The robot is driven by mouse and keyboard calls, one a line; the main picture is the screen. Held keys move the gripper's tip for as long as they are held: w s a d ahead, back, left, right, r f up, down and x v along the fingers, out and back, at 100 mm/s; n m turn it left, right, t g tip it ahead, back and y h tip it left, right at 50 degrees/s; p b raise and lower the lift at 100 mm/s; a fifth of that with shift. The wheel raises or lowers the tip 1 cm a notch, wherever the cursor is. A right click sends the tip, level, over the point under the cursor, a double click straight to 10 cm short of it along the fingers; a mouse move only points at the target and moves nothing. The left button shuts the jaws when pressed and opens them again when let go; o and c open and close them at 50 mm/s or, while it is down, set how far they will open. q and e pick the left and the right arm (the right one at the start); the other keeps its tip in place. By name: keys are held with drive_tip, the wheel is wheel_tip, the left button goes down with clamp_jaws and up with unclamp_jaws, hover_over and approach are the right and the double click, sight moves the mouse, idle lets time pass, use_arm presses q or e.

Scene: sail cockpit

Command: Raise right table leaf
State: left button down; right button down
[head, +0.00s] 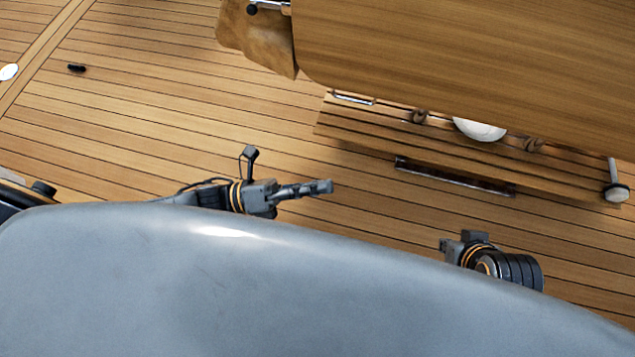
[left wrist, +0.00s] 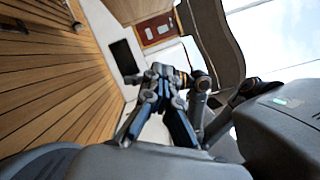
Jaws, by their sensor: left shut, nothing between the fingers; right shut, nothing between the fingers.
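A broad wooden table panel (head: 480,50) fills the top right of the head view. I see its smooth upper face and rounded near corner. I cannot tell whether this panel is the right leaf or the fixed top. My left gripper (head: 318,187) is shut and empty, below and left of the panel and apart from it. Its shut fingers also show in the left wrist view (left wrist: 165,78). My right gripper (head: 462,246) is at the lower right, below the panel and apart from it; its fingers are mostly hidden. It is shut and empty.
A slatted wooden piece (head: 370,125) with metal rails, rope and a white round object (head: 480,130) lies below the panel. A winch-like fitting (head: 615,192) stands at right. Planked deck (head: 150,110) is mostly clear at left.

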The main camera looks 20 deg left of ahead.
use_arm(q)
drive_tip(key=c, duration=2.1)
unclamp_jaws()
drive_tip(key=o, duration=0.7)
drive_tip(key=shift+a+f, duration=0.1)
drive_tip(key=shift+a, duration=0.05)
drive_tip(key=v, duration=1.1)
drive_tip(key=shift+a, duration=0.35)
drive_tip(key=shift+s, duration=0.15)
